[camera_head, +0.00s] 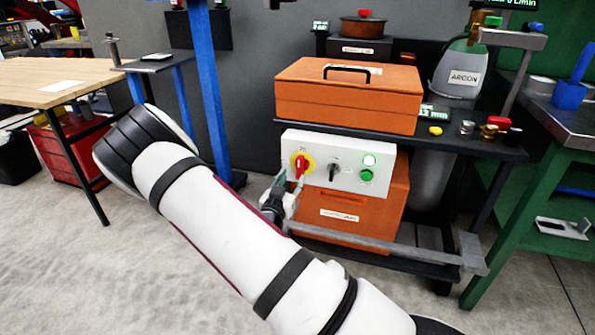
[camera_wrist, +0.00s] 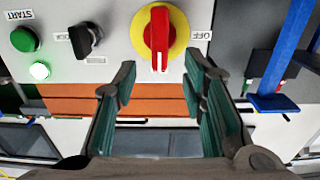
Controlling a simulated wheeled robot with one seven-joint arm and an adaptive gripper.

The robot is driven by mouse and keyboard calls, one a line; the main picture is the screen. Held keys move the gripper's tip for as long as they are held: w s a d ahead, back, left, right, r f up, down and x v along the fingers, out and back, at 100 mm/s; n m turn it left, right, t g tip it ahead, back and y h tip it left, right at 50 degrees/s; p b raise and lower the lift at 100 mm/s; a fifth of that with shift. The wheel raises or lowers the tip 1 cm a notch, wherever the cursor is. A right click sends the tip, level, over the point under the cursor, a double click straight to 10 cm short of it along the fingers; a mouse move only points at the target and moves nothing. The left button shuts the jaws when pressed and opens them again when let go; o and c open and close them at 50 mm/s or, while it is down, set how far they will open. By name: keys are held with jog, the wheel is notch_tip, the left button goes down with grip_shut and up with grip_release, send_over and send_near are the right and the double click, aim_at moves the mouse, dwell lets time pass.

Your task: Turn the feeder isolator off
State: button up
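The feeder isolator is a red rotary handle on a round yellow plate (camera_head: 302,164), at the left of a light grey control panel (camera_head: 335,153). In the wrist view the isolator (camera_wrist: 157,35) is at top centre, its red handle pointing up and down the picture. An upside-down OFF label (camera_wrist: 200,35) is to its right. My gripper (camera_head: 285,195) is just below and left of the isolator in the head view. In the wrist view my gripper (camera_wrist: 163,88) is open, with its green-padded fingers apart and nothing between them. The handle lies beyond the fingertips.
The panel also has a black selector (camera_wrist: 87,39), a green START button (camera_wrist: 25,39) and a lit green lamp (camera_wrist: 39,71). An orange toolbox (camera_head: 347,97) stands above, on a dark cart. A grey rail (camera_head: 380,245) runs below. A blue post (camera_head: 207,90) stands left.

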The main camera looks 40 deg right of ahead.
aim_at(299, 167)
jog(key=b+x, duration=0.1)
jog(key=x, duration=0.6)
jog(key=shift+w+d, duration=0.1)
jog(key=shift+d, duration=0.05)
jog(key=shift+c, duration=0.3)
grip_shut()
